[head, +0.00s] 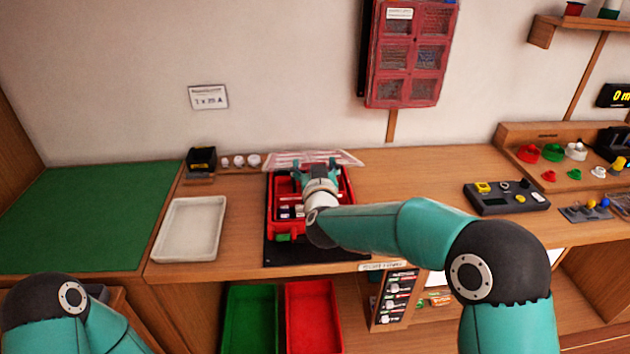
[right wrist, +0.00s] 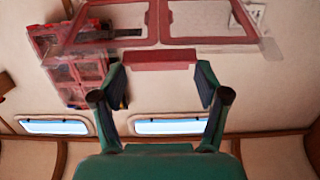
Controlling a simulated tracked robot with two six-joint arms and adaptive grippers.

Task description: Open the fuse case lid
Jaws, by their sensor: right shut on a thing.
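The red fuse case (head: 346,212) sits on a black mat (head: 330,252) on the bench, with small fuses inside. Its clear, red-framed lid (head: 345,158) is raised from the box and shows at the case's far edge. In the right wrist view, the lid (right wrist: 210,42) spans the top, with its red tab (right wrist: 160,59) between my fingertips. My right gripper (head: 319,165) is over the case's far half and shut on the lid at this tab; my arm hides part of the case. My left gripper is out of view.
A white tray (head: 160,246) stands left of the case, with a black box (head: 201,159) and white knobs behind it. A red wall cabinet (head: 412,55) hangs above. A grey control box (head: 506,198) lies right. Green (head: 250,320) and red (head: 314,320) bins are below the bench.

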